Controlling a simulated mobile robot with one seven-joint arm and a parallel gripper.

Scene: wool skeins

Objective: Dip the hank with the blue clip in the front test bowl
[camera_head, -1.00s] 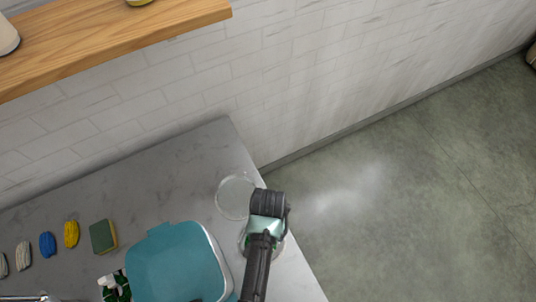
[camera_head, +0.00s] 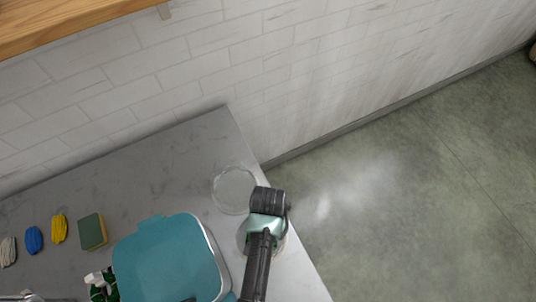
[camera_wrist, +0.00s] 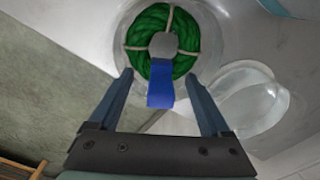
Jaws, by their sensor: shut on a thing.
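A second clear bowl (camera_wrist: 255,98) looks empty. In the head view, one clear bowl (camera_head: 234,190) is farther back; the other (camera_head: 241,237) is partly hidden under my arm, which hides the hank.
A teal basin (camera_head: 165,262) stands close left of the bowls. A green and yellow sponge (camera_head: 92,231), a yellow hank (camera_head: 58,229), a blue hank (camera_head: 33,240) and a pale hank (camera_head: 8,252) lie farther left. The counter's right edge is close to the bowls.

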